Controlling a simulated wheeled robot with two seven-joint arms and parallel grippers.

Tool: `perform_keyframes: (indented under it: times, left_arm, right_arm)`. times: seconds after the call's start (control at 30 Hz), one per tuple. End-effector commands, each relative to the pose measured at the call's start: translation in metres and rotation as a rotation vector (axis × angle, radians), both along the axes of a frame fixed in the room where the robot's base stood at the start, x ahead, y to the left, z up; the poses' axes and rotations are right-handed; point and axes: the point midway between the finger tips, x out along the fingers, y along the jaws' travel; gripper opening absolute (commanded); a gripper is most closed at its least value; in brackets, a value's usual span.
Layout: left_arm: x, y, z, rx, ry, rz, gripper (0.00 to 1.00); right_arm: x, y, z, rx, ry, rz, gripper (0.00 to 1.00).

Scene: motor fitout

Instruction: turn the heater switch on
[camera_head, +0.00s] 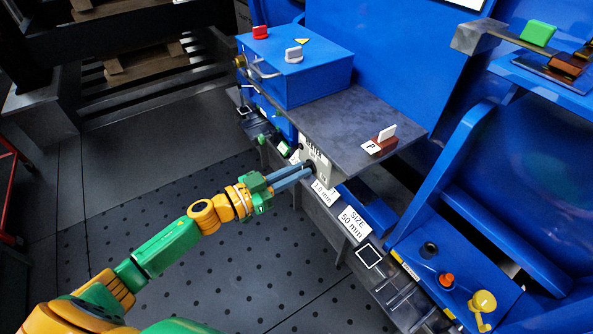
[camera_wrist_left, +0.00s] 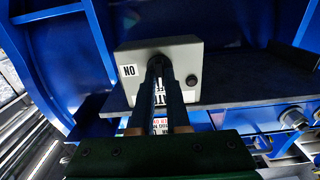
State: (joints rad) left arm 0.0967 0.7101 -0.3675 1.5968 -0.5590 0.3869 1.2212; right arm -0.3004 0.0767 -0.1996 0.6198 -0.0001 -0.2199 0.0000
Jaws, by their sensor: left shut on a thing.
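The heater switch box (camera_head: 316,158) is a small light grey box under the front edge of a dark grey shelf. It also shows in the left wrist view (camera_wrist_left: 200,52), with a white label reading "NO" as pictured, which would be "ON" upside down. My left gripper (camera_head: 308,171) reaches it from the left, its blue fingers closed at the box's front face. In the left wrist view the fingers (camera_wrist_left: 160,68) meet on the dark switch knob (camera_wrist_left: 158,60), which they mostly hide. I cannot tell the knob's exact angle. My right gripper is not in view.
The shelf (camera_head: 345,115) carries a blue box (camera_head: 300,75) with red and grey switches, and a brown block with a white lever (camera_head: 386,133). A blue panel (camera_head: 455,275) with a yellow knob is at lower right. The dotted floor (camera_head: 240,260) is clear.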

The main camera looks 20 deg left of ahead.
Motion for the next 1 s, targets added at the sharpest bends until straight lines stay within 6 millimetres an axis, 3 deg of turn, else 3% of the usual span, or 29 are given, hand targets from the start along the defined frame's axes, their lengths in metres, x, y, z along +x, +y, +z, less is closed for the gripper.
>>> perform_keyframes:
  times: [0.27, 1.0]
  left_arm:
    - [-0.0006, -0.0001, -0.0003, 0.101, -0.078, 0.001, 0.0]
    - [-0.002, -0.0018, -0.0029, 0.647, -0.503, 0.0, 0.0]
  right_arm:
    - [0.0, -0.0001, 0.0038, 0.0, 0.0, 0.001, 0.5]
    - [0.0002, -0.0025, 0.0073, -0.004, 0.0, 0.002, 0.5]
